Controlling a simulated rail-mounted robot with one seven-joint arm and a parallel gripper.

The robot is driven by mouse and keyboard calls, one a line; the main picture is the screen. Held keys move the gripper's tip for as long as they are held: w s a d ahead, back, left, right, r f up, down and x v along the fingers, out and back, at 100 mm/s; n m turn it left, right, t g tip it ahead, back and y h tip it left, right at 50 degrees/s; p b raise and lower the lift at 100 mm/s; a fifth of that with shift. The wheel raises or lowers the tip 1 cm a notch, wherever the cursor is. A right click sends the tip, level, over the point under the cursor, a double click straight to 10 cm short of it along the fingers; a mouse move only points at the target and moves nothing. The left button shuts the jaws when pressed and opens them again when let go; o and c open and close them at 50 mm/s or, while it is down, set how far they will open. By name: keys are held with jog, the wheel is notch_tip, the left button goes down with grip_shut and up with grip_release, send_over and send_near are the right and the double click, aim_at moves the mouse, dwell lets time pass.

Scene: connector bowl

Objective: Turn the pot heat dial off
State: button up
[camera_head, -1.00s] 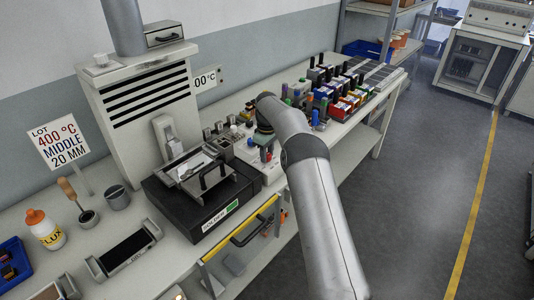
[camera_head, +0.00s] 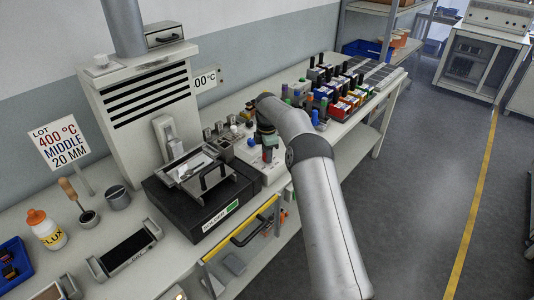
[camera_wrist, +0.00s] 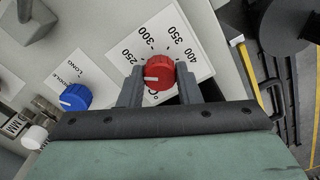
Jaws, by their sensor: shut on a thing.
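The red heat dial (camera_wrist: 159,73) sits on a white scale plate (camera_wrist: 172,28) marked 250, 300, 350, 400 and °C in the wrist view. My gripper (camera_wrist: 159,86) is shut on the red dial, one finger on each side of it. A pale pointer line shows on the dial's face. In the head view, my gripper (camera_head: 268,152) is at the control panel beside the black pot unit (camera_head: 195,200), and it hides the dial there.
A blue knob (camera_wrist: 75,97) on a plate reading MIDDLE and LONG is left of the red dial. A white knob (camera_wrist: 35,137) is farther left. A yellow bar (camera_wrist: 247,70) and the bench edge are on the right. Several coloured bins (camera_head: 345,103) stand farther along the bench.

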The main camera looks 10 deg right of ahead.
jog(key=n, duration=0.3)
jog(key=shift+r+n, duration=0.1)
jog(key=shift+n, duration=2.2)
jog(key=o, duration=1)
jog(key=shift+c, duration=0.2)
notch_tip(320, 180, up, 17)
jog(key=p, duration=0.3)
jog(key=shift+r, duration=0.15)
jog(key=shift+a, duration=0.1)
